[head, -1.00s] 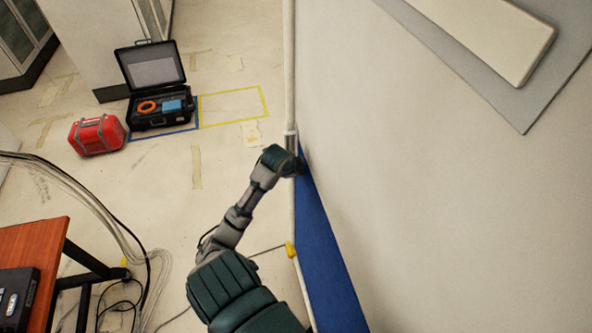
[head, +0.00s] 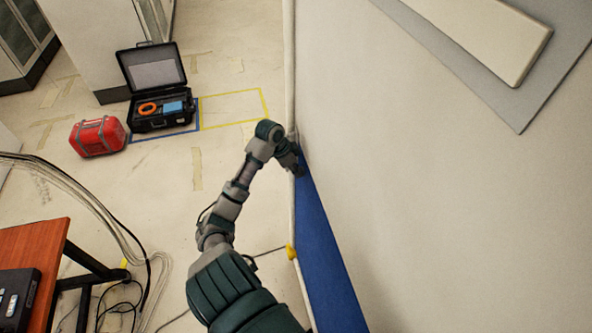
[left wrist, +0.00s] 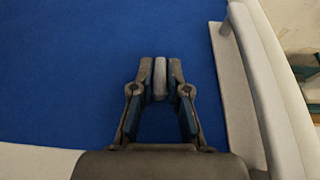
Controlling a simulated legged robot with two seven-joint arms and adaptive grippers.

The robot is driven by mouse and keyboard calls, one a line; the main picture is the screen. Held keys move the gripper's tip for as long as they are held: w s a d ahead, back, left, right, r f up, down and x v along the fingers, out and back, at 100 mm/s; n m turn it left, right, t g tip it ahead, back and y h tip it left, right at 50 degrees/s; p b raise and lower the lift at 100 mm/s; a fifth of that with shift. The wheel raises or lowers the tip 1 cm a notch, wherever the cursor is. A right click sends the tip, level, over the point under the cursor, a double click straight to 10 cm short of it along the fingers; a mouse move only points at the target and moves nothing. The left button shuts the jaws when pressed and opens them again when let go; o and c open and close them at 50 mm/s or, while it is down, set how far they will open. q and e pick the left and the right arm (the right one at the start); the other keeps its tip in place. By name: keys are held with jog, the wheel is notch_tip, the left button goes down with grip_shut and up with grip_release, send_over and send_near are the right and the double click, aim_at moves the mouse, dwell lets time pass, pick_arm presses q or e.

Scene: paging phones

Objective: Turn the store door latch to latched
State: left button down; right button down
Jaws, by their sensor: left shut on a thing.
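The store door shows as a blue panel (head: 325,265) seen steeply from above, and its blue face (left wrist: 60,60) fills much of the left wrist view. The latch (left wrist: 160,78) is a light grey bar standing upright in that view, in front of the blue face. My left gripper (left wrist: 161,76) is shut on it, one fingertip on each side. In the head view my left gripper (head: 298,166) is at the top of the blue panel, partly hidden by my wrist. My right gripper is in neither view.
A yellow piece (head: 291,252) sits on the door's edge. A white wall (head: 430,210) fills the right side. An open black case (head: 157,88) and a red container (head: 97,136) stand on the floor at the left. A wooden table (head: 30,250) and loose cables are nearer.

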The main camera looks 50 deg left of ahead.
pick_arm(q)
jog(key=shift+w+a+r, duration=0.1)
jog(key=shift+w+r, duration=0.05)
jog(key=shift+r, duration=0.15)
jog(key=c, duration=1.2)
grip_release()
jog(key=shift+o, duration=0.2)
jog(key=shift+f, duration=0.15)
jog(key=v, duration=1.1)
jog(key=shift+s+a+r, duration=0.15)
jog(key=shift+s+r, duration=0.05)
jog(key=shift+r, duration=0.15)
